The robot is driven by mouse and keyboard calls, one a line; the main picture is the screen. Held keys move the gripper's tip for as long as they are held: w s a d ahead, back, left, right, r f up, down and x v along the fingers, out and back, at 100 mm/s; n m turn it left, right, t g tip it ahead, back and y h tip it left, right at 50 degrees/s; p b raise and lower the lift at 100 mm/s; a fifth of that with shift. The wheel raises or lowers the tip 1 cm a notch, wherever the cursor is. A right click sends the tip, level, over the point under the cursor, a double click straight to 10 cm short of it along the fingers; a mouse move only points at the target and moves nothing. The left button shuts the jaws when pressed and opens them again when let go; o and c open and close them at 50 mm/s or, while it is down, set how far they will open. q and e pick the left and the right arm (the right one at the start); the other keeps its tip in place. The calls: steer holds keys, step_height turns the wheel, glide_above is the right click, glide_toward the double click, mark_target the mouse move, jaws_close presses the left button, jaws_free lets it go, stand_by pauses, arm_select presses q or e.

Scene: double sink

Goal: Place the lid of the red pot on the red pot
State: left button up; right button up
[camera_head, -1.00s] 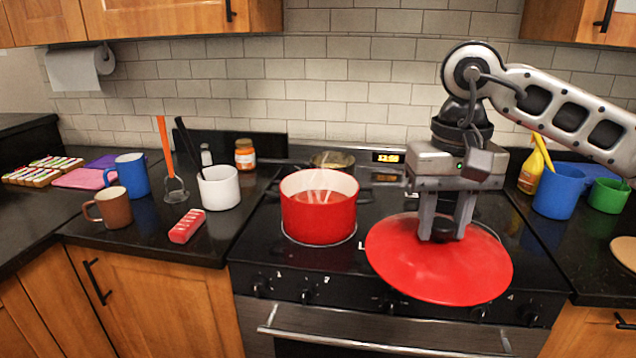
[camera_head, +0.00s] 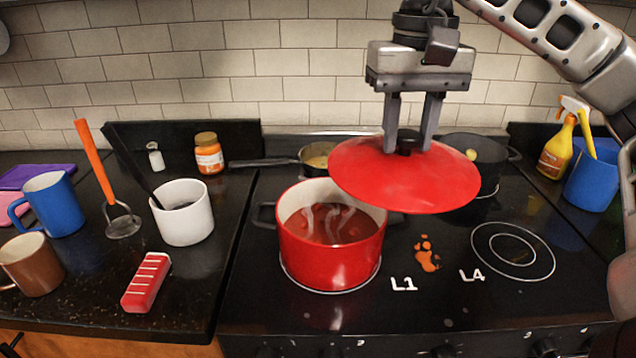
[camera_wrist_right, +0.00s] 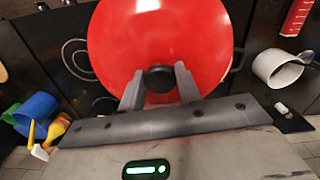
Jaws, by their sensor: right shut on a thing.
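The red pot (camera_head: 331,258) stands open on the front left burner of the stove, with steaming reddish food inside. My right gripper (camera_head: 408,142) is shut on the black knob of the red lid (camera_head: 405,182). It holds the lid in the air, up and to the right of the pot; in the head view the lid's left edge overlaps the pot's back right rim. In the right wrist view the lid (camera_wrist_right: 160,45) fills the upper middle, its knob between the fingers, and hides most of the pot. My left gripper is not in view.
A small pan (camera_head: 313,160) and a dark pot (camera_head: 480,165) stand on the back burners. The front right burner (camera_head: 512,250) is bare, with an orange stain beside it. A white mug (camera_head: 184,218) and orange-handled masher (camera_head: 95,165) are left; a spray bottle (camera_head: 562,145) is right.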

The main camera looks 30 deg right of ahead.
mark_target(366, 146)
steer(key=w+f, duration=0.1)
steer(key=w, duration=0.1)
steer(key=w+a+f+b, duration=0.1)
steer(key=w, duration=0.1)
steer(key=w+a+f, duration=0.1)
steer(key=shift+w+f+b, duration=0.15)
steer(key=shift+w+b, duration=0.15)
steer(key=shift+w, duration=0.1)
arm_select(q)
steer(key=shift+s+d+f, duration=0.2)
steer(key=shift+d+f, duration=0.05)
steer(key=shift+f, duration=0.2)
arm_select(e)
steer(key=w+a+f, duration=0.1)
steer(key=w+f, duration=0.5)
steer(key=f, duration=0.3)
steer(key=shift+a, duration=0.15)
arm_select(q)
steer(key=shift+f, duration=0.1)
arm_select(e)
steer(key=shift+f, duration=0.15)
steer(key=o, duration=1.2)
steer(key=shift+c, duration=0.2)
